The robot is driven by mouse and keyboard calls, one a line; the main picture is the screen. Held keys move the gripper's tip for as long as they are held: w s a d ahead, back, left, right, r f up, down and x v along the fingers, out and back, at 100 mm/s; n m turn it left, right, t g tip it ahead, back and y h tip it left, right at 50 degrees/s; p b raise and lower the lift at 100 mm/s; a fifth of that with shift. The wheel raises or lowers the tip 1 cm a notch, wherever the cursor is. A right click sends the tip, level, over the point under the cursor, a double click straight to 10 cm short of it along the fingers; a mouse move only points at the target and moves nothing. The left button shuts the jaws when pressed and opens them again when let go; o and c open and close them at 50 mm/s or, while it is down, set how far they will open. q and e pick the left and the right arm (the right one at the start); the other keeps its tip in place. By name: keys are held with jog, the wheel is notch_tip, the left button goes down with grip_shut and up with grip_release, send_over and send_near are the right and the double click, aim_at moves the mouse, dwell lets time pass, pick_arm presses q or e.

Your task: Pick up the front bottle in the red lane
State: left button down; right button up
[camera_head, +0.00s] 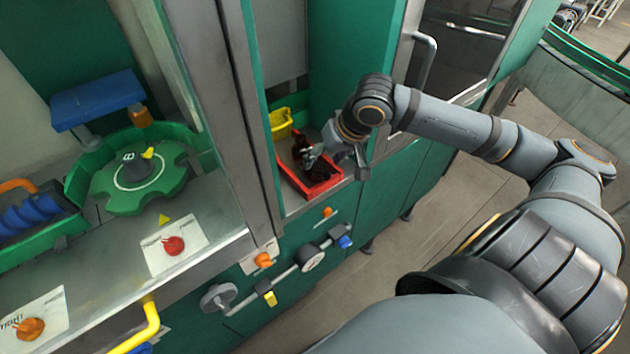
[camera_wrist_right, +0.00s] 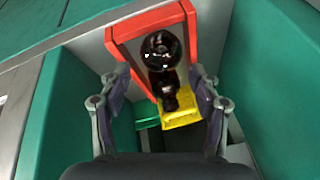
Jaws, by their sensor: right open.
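The red lane (camera_head: 333,184) is a red tray in a recess of the green cabinet. Dark amber bottles stand in it; one (camera_head: 302,147) shows beside my gripper in the head view. In the right wrist view, the nearest bottle (camera_wrist_right: 161,50) shows its round top inside the red lane (camera_wrist_right: 123,36), with other dark bottle shapes (camera_wrist_right: 169,92) behind it. My right gripper (camera_head: 335,158) is at the red lane. In the wrist view its fingers (camera_wrist_right: 160,92) are spread on both sides of the bottles, with nothing held. I cannot tell the exact gap to the front bottle. My left gripper is not in view.
A yellow bin (camera_head: 281,123) stands behind the red lane; yellow also shows in the wrist view (camera_wrist_right: 186,119). Green cabinet walls (camera_wrist_right: 262,80) flank the recess closely. A green turntable (camera_head: 138,188) and a steel post (camera_head: 243,110) stand to the left.

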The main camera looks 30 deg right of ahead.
aim_at(319, 165)
jog(key=shift+a+f, duration=0.1)
jog(key=shift+w+a+f, duration=0.15)
jog(key=shift+w+f, duration=0.1)
jog(key=shift+f, duration=0.2)
jog(key=shift+x, duration=1.95)
jog(key=c, duration=1)
